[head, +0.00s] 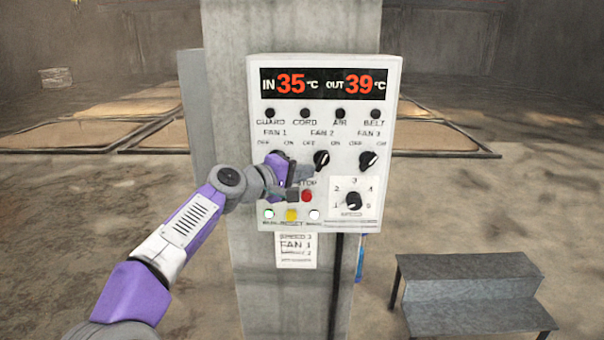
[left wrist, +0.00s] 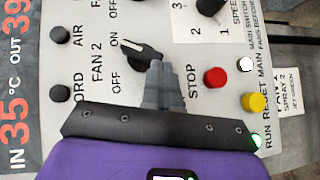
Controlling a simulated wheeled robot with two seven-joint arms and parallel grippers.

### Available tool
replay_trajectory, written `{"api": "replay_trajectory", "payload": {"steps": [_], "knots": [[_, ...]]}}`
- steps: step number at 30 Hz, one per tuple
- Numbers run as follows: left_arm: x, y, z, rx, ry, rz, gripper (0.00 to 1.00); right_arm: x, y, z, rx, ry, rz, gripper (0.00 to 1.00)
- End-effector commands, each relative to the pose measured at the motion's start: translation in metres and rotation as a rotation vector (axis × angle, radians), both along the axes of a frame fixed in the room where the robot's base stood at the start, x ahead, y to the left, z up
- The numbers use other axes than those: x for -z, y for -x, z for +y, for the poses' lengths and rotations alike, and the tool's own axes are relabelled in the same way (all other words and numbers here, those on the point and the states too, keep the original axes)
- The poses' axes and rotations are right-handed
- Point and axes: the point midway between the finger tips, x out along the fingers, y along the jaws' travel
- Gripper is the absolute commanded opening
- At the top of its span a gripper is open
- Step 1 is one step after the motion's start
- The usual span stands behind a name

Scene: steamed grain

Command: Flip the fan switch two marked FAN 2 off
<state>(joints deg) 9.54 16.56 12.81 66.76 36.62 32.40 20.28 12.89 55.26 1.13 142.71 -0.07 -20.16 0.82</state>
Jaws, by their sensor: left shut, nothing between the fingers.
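The FAN 2 switch (head: 321,158) is a black rotary knob in the middle of the white control panel (head: 392,120). Its pointer leans up and right, towards ON. The same FAN 2 knob (left wrist: 141,52) shows in the left wrist view, its pointer end towards the ON label. My left gripper (head: 301,174) is shut and empty, just below and left of the knob. In the left wrist view its fingertips (left wrist: 158,66) are together at the knob's tail end. I cannot tell whether they touch it. My right gripper is in neither view.
The FAN 3 knob (head: 369,160) is to the right; my gripper partly covers the FAN 1 knob. A red STOP button (head: 307,196), a yellow button (head: 291,214) and the speed dial (head: 354,200) sit below. A grey step (head: 465,290) stands at lower right.

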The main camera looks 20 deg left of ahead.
Motion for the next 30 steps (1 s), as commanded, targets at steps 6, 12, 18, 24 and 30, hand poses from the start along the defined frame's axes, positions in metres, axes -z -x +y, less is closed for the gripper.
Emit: {"api": "replay_trajectory", "payload": {"steps": [6,12,18,24,30], "knots": [[-0.008,0.002,0.012,0.0,0.0,-0.001,0.0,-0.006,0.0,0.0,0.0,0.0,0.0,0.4],[-0.024,0.021,0.039,0.005,-0.002,-0.006,0.0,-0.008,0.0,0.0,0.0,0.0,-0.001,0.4],[-0.035,0.06,0.058,0.004,-0.002,-0.003,0.0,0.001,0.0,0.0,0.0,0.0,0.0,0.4],[-0.044,0.084,0.069,0.006,-0.001,-0.001,0.0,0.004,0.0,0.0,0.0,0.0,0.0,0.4],[-0.046,0.091,0.073,0.008,-0.001,0.001,0.0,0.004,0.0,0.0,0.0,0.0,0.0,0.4]]}}
